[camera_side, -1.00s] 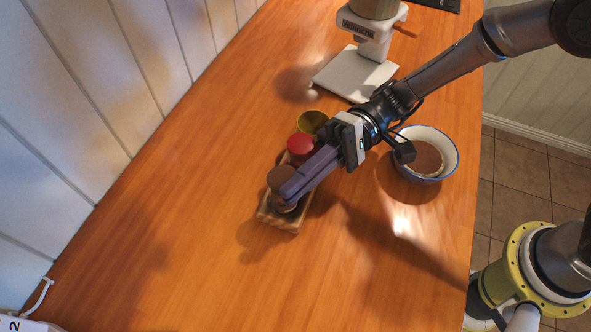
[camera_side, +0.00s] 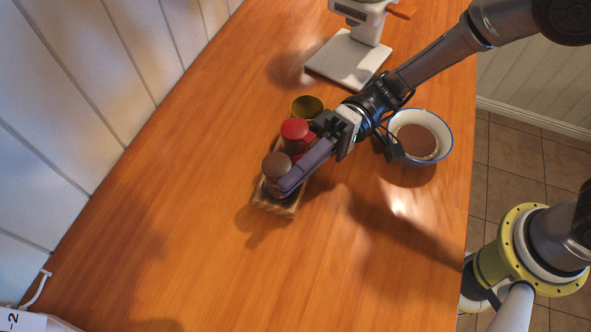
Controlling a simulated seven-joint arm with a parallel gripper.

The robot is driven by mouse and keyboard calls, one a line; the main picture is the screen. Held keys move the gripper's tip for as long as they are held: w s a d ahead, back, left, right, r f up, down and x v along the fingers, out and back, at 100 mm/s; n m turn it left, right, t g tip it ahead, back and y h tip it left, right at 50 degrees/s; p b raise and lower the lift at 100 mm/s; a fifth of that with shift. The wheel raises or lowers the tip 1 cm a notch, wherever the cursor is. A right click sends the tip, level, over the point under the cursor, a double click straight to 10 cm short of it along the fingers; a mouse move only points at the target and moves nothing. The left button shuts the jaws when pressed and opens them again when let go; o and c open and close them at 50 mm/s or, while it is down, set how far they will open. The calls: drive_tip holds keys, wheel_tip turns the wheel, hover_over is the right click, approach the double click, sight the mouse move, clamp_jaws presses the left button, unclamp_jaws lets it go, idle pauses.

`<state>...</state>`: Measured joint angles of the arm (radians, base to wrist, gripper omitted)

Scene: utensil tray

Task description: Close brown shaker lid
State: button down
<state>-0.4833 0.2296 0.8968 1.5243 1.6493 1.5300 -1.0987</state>
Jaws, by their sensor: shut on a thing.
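The brown shaker lid (camera_side: 276,164) is a dark brown dome at the near end of a small wooden rack (camera_side: 276,209). It sits on top of its shaker, whose body is mostly hidden below it and behind my fingers. My gripper (camera_side: 287,186) reaches in from the upper right, its purple fingers shut on the brown shaker at its right side, just below the dome. The exact contact is hidden, and I cannot tell whether the lid is fully seated.
A red-topped shaker (camera_side: 294,130) stands in the same rack, close beside my fingers. A blue-rimmed bowl (camera_side: 449,147) with brown contents lies right of my wrist. A white appliance (camera_side: 347,59) stands behind. The table's left and front are clear.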

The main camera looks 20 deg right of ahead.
drive_tip(key=c, duration=1)
unclamp_jaws()
drive_tip(key=v, duration=1.3)
drive_tip(key=shift+d, duration=0.15)
drive_tip(key=shift+w+d, duration=0.15)
drive_tip(key=shift+d, duration=0.1)
